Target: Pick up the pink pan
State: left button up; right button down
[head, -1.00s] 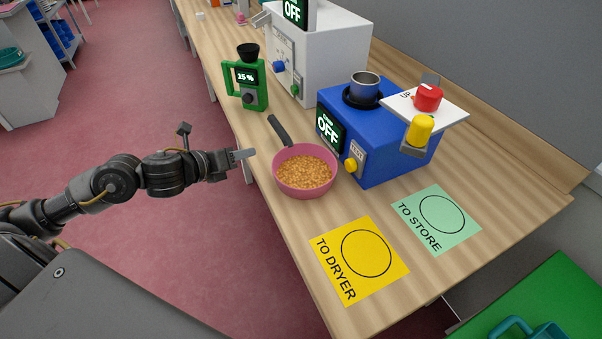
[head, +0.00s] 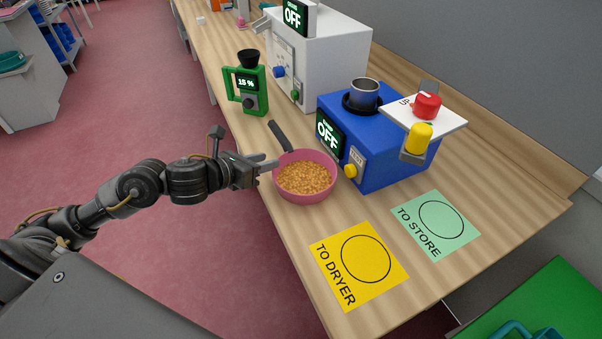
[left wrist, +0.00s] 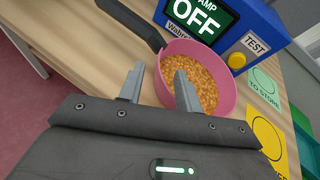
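The pink pan (head: 306,196) is full of grain and sits on the wooden table near its left edge. Its dark handle (head: 279,134) points up and away in the head view. The pan (left wrist: 229,99) and its handle (left wrist: 131,23) also show in the left wrist view. My left gripper (head: 266,164) is at the pan's left rim, with its fingers apart. In the left wrist view the two fingers (left wrist: 160,82) are spread with nothing seen clamped between them; one overlaps the pan. I cannot tell if they touch it. My right gripper is not in view.
A blue machine (head: 378,146) stands just right of the pan, with a metal cup on top. A green meter (head: 249,88) reading 15 % stands behind the handle. Yellow TO DRYER (head: 342,285) and green TO STORE (head: 459,238) mats lie in front on clear table.

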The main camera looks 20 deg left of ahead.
aim_at(292, 157)
pick_arm(q)
jog(key=shift+p+x, duration=0.75)
jog(key=shift+x, duration=1.9)
jog(key=shift+s, duration=0.1)
jog(key=shift+d, duration=0.1)
grip_shut()
